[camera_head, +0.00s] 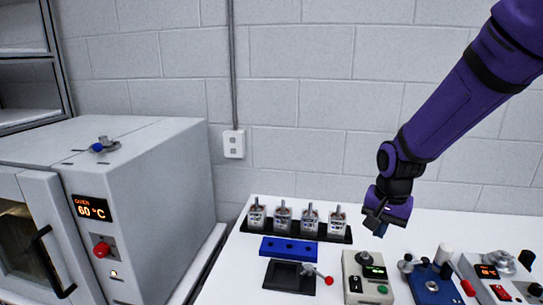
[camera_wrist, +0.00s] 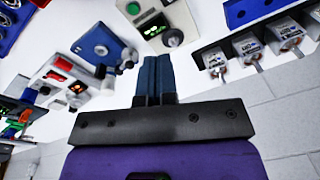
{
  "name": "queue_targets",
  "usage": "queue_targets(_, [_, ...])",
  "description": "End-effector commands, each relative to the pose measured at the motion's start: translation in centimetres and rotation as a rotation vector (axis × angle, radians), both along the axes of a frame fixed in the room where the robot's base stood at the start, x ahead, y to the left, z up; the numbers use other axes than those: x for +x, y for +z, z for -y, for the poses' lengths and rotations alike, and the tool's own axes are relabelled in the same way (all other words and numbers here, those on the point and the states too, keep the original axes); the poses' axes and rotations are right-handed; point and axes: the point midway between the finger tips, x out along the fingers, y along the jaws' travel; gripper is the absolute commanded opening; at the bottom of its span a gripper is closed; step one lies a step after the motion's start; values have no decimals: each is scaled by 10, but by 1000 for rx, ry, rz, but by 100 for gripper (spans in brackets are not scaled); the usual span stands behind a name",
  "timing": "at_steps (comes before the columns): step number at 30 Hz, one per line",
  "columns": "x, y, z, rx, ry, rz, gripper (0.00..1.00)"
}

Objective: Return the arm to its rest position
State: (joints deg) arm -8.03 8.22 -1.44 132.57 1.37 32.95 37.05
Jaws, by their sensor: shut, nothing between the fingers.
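My purple arm (camera_head: 463,95) reaches down from the upper right in the head view. My gripper (camera_head: 376,230) hangs above the white table, in front of the wall and apart from the things below it. In the wrist view my gripper (camera_wrist: 154,62) shows its two dark fingers pressed together, with nothing between them.
Several small metal-topped units (camera_head: 283,216) stand in a black rack. In front are a blue block (camera_head: 278,247), a black fixture (camera_head: 283,274) and a green-display device (camera_head: 354,267). A blue fixture (camera_head: 425,274) and red-display device (camera_head: 517,275) stand right. An oven (camera_head: 170,170) stands left.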

Motion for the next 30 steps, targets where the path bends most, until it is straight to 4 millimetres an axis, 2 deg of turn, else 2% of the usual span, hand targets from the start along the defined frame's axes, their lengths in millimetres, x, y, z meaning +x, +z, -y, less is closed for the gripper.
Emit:
queue_targets(1, [-7,15,3,0,20,22,0])
queue_targets(6, [-33,58,13,-7,102,78,0])
queue_targets(15, [-88,118,28,-40,245,174,0])
queue_targets(21, [-129,148,37,-74,338,238,0])
queue_targets(30, [-191,175,46,-140,467,321,0])
